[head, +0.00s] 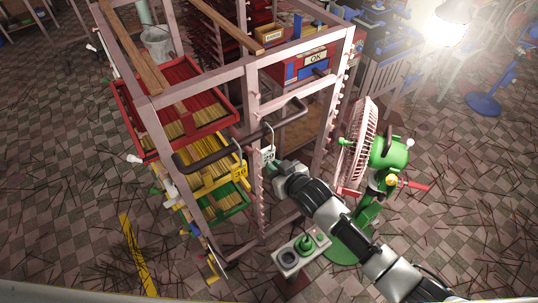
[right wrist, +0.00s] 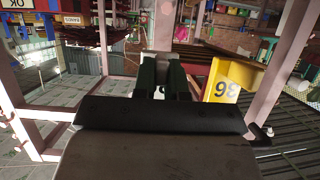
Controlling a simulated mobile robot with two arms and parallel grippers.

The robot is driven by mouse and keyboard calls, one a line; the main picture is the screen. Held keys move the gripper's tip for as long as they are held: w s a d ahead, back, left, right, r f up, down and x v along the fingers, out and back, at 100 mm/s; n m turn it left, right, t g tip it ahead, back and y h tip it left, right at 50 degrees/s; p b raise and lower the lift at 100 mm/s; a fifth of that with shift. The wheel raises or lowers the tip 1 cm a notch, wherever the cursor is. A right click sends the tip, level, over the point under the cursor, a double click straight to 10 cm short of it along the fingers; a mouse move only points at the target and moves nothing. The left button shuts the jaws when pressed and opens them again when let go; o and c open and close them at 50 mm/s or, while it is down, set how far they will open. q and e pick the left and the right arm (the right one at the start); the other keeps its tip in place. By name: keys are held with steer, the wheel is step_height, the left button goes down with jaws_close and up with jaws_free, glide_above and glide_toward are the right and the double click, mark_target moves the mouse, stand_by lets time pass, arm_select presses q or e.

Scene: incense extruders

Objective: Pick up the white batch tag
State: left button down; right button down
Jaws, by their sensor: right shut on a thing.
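The white batch tag (head: 267,155) hangs by a thin loop from the dark handle bar on the rack's near side in the head view. My right gripper (head: 273,166) is at the tag, its fingers shut on the tag's lower part. In the right wrist view the two dark fingers (right wrist: 162,78) are close together, with a pale strip of the tag between them; most of the tag is hidden by the fingers. My left gripper is not in view.
The rack's pale posts (head: 253,150) stand close by. Red trays (head: 181,84) hold sticks. A green fan (head: 388,152) stands right; a small control box (head: 299,252) is below.

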mark_target(269, 154)
steer(key=shift+r, duration=0.15)
steer(key=shift+r, duration=0.65)
step_height(269, 154, up, 3)
steer(key=shift+f+b, duration=0.1)
steer(key=shift+b, duration=0.45)
steer(key=w+d+p+v, duration=0.1)
steer(key=p+v, duration=0.2)
steer(key=v, duration=1.9)
steer(key=shift+s+d+r, duration=0.2)
steer(key=shift+d+r, duration=0.05)
steer(key=shift+r, duration=0.05)
